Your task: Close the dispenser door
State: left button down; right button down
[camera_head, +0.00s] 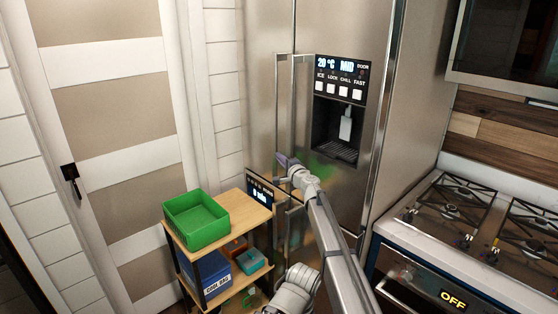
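The steel fridge (262,80) has a dispenser with an upper control panel (340,78) and a dark recess (327,120) holding a white spout (346,124) and a grated tray. A steel panel with a black display strip (260,192) stands out at the lower left of the fridge, behind the cart; it may be the dispenser door, but I cannot tell for sure. My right gripper (285,162) is in front of the fridge, left of and below the recess, near the lower end of the handles. Its finger gap is too small to make out. My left gripper is not in view.
A wooden shelf cart (248,222) stands at the left with a green bin (196,218) on top and a blue box (207,275) and teal box (251,261) below. A gas stove (465,215) is at the right. Two vertical handles (282,100) stick out from the fridge.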

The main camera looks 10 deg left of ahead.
jog(key=shift+m+t+h, duration=0.3)
jog(key=shift+m+h, duration=0.1)
jog(key=shift+h, duration=0.1)
jog(key=w, duration=0.1)
jog(key=w+d, duration=0.2)
jog(key=shift+w+d+r, duration=0.2)
jog(key=shift+d+r, duration=0.05)
jog(key=s+d+f+n+g+y, duration=0.1)
jog(key=s+d+f+n+g, duration=0.25)
jog(key=s, duration=0.75)
jog(key=s+d+f+n+g, duration=0.2)
jog(key=s+d+f+n, duration=0.15)
jog(key=s, duration=0.75)
jog(key=s+d+f+n+g+h, duration=0.25)
jog(key=s+d+f, duration=0.25)
jog(key=s+d, duration=0.45)
jog(key=s+d+f+n+g+h, duration=0.1)
jog(key=s+d+f+g+h, duration=0.3)
jog(key=s+d, duration=0.5)
jog(key=s+d+f+n+g+h, duration=0.15)
jog(key=s+d+f+h, duration=0.25)
jog(key=s+d+f, duration=0.5)
jog(key=s+a+r+n+g+h, duration=0.1)
jog(key=s+a+r+n+g, duration=0.1)
jog(key=s+a, duration=0.5)
jog(key=a+n, duration=0.1)
jog(key=a, duration=0.4)
jog(key=shift+s+a+r, duration=0.15)
jog(key=shift+s+r, duration=0.2)
jog(key=shift+s, duration=0.05)
